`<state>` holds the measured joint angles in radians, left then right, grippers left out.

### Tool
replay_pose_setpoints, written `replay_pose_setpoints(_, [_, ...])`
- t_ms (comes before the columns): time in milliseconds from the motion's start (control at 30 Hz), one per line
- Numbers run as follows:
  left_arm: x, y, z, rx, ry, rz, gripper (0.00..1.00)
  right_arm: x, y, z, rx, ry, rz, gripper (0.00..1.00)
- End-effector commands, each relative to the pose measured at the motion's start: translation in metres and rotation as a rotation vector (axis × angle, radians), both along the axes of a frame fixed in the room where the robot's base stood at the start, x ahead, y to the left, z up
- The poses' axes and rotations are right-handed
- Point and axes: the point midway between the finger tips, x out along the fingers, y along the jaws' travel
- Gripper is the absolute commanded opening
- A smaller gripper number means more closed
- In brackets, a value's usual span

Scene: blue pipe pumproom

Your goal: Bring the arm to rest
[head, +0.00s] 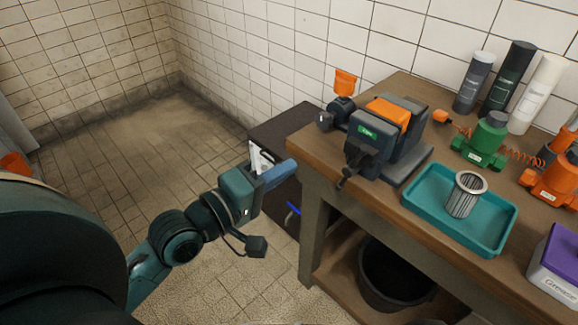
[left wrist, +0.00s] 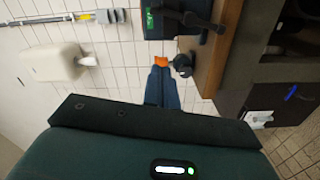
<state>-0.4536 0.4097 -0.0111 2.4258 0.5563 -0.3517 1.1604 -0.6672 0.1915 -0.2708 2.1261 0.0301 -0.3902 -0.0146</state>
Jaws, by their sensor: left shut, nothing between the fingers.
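My left arm reaches in from the lower left in the head view. Its teal wrist carries my left gripper (head: 284,168), whose blue fingers are shut and empty. The gripper is in the air to the left of the wooden workbench (head: 300,153), in front of a dark cabinet, and points toward the bench's left end. In the left wrist view the shut fingers (left wrist: 160,80) show together in the middle, with nothing held. My right gripper is in neither view.
A grey vise-like device (head: 385,135) stands near the bench's left end. A teal tray (head: 430,205) holds a metal strainer (head: 465,195). Bottles and green and orange pumps stand behind. A dark bucket (head: 395,280) is below.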

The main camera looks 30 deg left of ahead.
Motion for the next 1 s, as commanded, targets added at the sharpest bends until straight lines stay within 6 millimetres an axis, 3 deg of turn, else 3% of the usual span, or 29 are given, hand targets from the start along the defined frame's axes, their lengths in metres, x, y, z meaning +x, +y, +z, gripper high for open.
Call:
replay_pose_setpoints(400, [0.0, 0.0, 0.0, 0.001, -0.001, 0.001, 0.0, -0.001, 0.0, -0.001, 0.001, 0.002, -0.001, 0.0])
replay_pose_setpoints(533, [0.0, 0.0, -0.016, 0.086, 0.011, 0.014, 0.0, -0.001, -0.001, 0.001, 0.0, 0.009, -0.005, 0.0])
replay_pose_setpoints(633, [-0.005, -0.003, -0.052, 0.286, 0.034, 0.024, 0.0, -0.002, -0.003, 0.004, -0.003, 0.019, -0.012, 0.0])
replay_pose_setpoints(733, [-0.019, -0.01, -0.101, 0.57, 0.064, -0.004, 0.0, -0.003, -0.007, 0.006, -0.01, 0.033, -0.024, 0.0])
replay_pose_setpoints(900, [-0.057, -0.03, -0.174, 1.019, 0.085, -0.148, 0.0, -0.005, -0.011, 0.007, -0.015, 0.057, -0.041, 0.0])
replay_pose_setpoints(1000, [-0.077, -0.041, -0.2, 1.195, 0.074, -0.238, 0.0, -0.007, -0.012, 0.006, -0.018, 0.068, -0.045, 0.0])
